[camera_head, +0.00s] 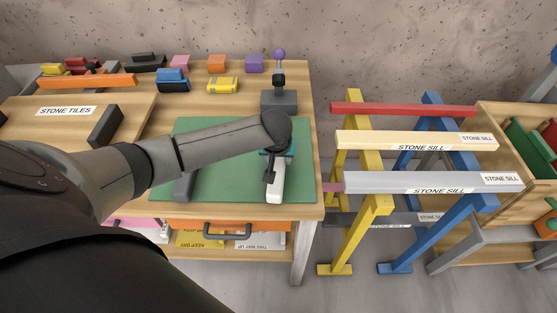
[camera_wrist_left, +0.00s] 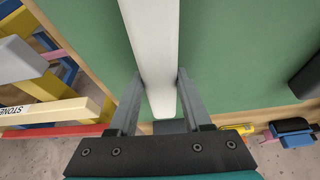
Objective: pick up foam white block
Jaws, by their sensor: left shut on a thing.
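The foam white block (camera_head: 275,187) is a long white bar near the right side of the green mat (camera_head: 222,191) on the workbench. My left gripper (camera_head: 270,168) reaches over the mat and is shut on the block near its far end. In the left wrist view the block (camera_wrist_left: 152,45) runs lengthwise between the two grey fingers of the gripper (camera_wrist_left: 160,90). I cannot tell whether the block touches the mat. My right gripper is not in view.
A dark grey block (camera_head: 184,187) lies on the mat to the left. A grey stand with a purple knob (camera_head: 279,100) is behind my gripper. Yellow and blue trestles with stone sills (camera_head: 432,182) stand to the right. Several coloured blocks line the bench's back.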

